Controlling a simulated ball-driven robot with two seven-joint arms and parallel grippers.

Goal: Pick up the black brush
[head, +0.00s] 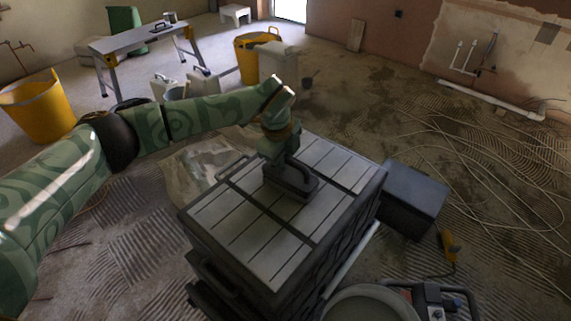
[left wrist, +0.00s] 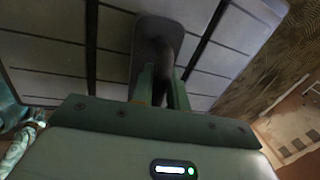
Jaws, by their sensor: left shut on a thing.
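The black brush (head: 293,181) is on the grey-topped tool chest (head: 236,226), near the middle of its lid. It has a dark block and a raised handle. My left gripper (head: 280,160) reaches down from above and is shut on the brush's handle. In the left wrist view the brush (left wrist: 158,32) shows beyond the two green fingers of my left gripper (left wrist: 160,88), against the panelled lid. The fingers hide part of the handle. I cannot tell whether the brush still touches the lid. My right gripper is not in view.
A dark box (head: 413,197) stands right of the chest. A round tub (head: 362,304) and a yellow-handled tool (head: 450,246) are at the front right. Loose cables (head: 490,150) lie on the floor. Yellow buckets (head: 40,108) and a work platform (head: 140,40) stand further back.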

